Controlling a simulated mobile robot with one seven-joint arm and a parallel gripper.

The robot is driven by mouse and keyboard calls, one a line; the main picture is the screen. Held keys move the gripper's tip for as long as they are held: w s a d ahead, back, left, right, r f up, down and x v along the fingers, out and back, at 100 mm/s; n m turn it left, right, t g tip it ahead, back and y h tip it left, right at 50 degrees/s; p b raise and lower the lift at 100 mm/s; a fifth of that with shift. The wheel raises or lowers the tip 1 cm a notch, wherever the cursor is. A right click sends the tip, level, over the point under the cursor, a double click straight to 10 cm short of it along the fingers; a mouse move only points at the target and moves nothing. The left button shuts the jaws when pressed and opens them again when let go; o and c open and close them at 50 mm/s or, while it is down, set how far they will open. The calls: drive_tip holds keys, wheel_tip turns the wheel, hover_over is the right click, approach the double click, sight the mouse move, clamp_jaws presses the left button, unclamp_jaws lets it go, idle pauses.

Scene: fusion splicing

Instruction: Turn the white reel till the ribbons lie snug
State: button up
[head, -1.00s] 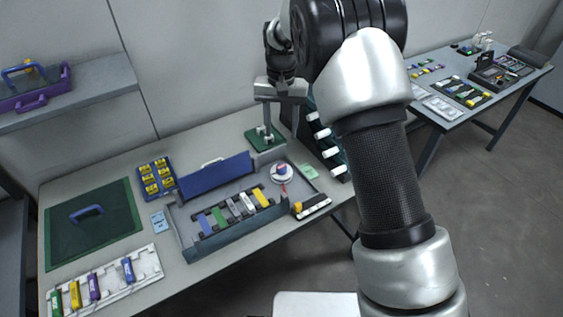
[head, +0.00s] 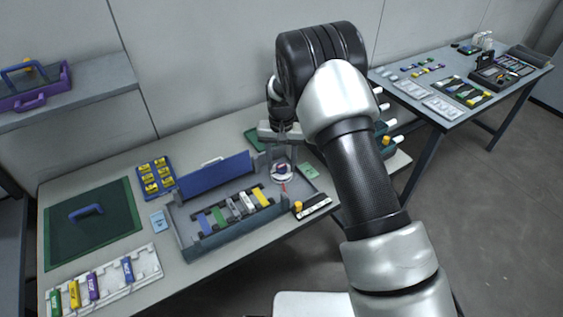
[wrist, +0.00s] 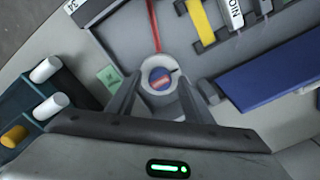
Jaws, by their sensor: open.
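The white reel (head: 280,178) stands at the right end of the grey-blue tray (head: 181,238), with a blue and red centre. In the wrist view the white reel (wrist: 146,87) lies between my fingers, and a red ribbon (wrist: 153,28) runs away from it. The red ribbon (head: 284,189) is short and thin in the head view. My gripper (wrist: 158,92) is open, with one finger on each side of the reel; I cannot tell whether they touch it. In the head view my gripper (head: 281,162) is above the reel and partly hides it.
Several coloured pieces, such as a yellow one (head: 260,197), lie in the tray. Its blue lid (head: 215,176) stands up behind. A green card (head: 308,171) and a small black-and-white holder (head: 314,206) are at right. A dark rack with white rolls (wrist: 50,107) stands beside my gripper.

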sight(282, 166)
drive_tip(key=c, duration=1)
drive_tip(key=shift+f+n+b, duration=0.1)
drive_tip(key=shift+n+b, duration=0.25)
drive_tip(key=shift+n, duration=0.05)
drive_tip(key=shift+c, duration=0.3)
drive_tip(key=shift+n, duration=1.1)
drive_tip(key=o, duration=1.1)
drive_tip(key=shift+c, duration=0.2)
drive_tip(key=shift+r, duration=0.2)
wheel_tip(282, 166, up, 17)
drive_tip(key=shift+r, duration=0.15)
